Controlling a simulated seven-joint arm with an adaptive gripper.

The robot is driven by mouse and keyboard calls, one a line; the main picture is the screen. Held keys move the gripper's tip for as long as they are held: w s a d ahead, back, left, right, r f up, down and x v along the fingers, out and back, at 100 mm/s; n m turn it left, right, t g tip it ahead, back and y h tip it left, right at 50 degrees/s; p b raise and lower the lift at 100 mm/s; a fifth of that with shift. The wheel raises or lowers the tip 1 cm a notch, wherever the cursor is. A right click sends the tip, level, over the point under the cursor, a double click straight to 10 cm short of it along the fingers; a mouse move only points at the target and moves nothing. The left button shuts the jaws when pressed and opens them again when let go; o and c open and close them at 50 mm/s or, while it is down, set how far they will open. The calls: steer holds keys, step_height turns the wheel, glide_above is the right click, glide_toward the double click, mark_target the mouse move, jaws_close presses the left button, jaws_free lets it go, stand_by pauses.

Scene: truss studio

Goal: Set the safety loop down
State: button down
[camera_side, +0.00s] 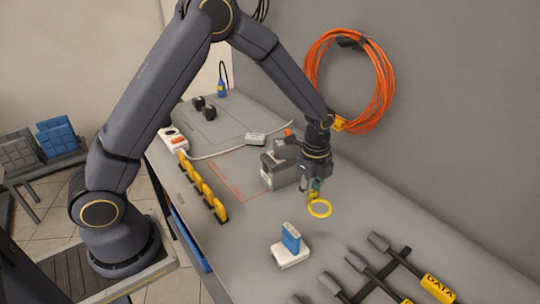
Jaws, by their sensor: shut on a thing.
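The safety loop (319,208) is a yellow ring in the side view, right of the middle, just under my gripper. My gripper (315,192) points down and is shut on the loop's upper edge. The fingertips are small and partly hidden here. I cannot tell whether the loop touches the grey tabletop (350,205) or hangs a little above it.
A blue block on a white base (289,249) stands in front of the loop. A grey device (281,169) is close on the left. Dark connectors and a yellow DATA tag (438,289) lie front right. Yellow clips (203,188) line the left edge. Clear tabletop lies right of the loop.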

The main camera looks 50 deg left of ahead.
mark_target(313, 202)
steer(key=shift+w+f, duration=0.75)
steer(key=shift+f, duration=1.65)
steer(key=shift+f, duration=0.2)
steer(key=c, duration=0.9)
jaws_free()
steer(key=shift+o, duration=0.2)
steer(key=shift+r, duration=0.15)
